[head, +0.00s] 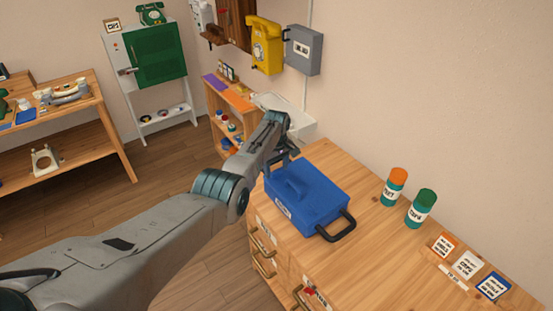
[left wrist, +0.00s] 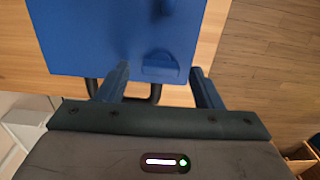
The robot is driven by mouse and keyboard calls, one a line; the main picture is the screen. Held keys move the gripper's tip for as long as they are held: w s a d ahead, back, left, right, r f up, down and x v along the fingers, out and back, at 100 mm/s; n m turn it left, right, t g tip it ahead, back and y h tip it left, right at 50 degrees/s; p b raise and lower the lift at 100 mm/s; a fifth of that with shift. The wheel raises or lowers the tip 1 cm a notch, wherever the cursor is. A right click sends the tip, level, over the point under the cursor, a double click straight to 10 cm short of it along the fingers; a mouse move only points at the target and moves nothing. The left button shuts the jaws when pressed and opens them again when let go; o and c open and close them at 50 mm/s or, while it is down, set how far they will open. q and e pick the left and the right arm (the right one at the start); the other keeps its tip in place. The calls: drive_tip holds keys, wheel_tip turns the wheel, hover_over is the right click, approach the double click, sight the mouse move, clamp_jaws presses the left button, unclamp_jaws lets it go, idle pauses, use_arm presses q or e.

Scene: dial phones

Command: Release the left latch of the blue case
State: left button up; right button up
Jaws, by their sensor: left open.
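The blue case (head: 308,197) lies closed on the wooden dresser top, with a raised ridge on its lid and a pale label on its front. A dark handle (head: 345,228) sticks out from its near end. My left gripper (head: 284,160) is at the far end of the case, partly hidden by its own arm. In the left wrist view the gripper (left wrist: 159,72) is open, its two fingers apart at the edge of the case (left wrist: 90,35). A rounded blue tab (left wrist: 160,70) lies between the fingertips; I cannot tell whether they touch it. My right gripper is not in view.
Two green jars (head: 421,208) (head: 394,187), one with an orange lid, stand right of the case. Several labelled cards (head: 467,263) lie at the dresser's right. A yellow wall phone (head: 266,46) hangs behind. Bare wood lies between case and jars.

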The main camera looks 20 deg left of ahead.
sight(277, 172)
use_arm(q)
wheel_tip(277, 172, up, 10)
drive_tip(key=b, duration=0.1)
drive_tip(key=shift+b, duration=0.4)
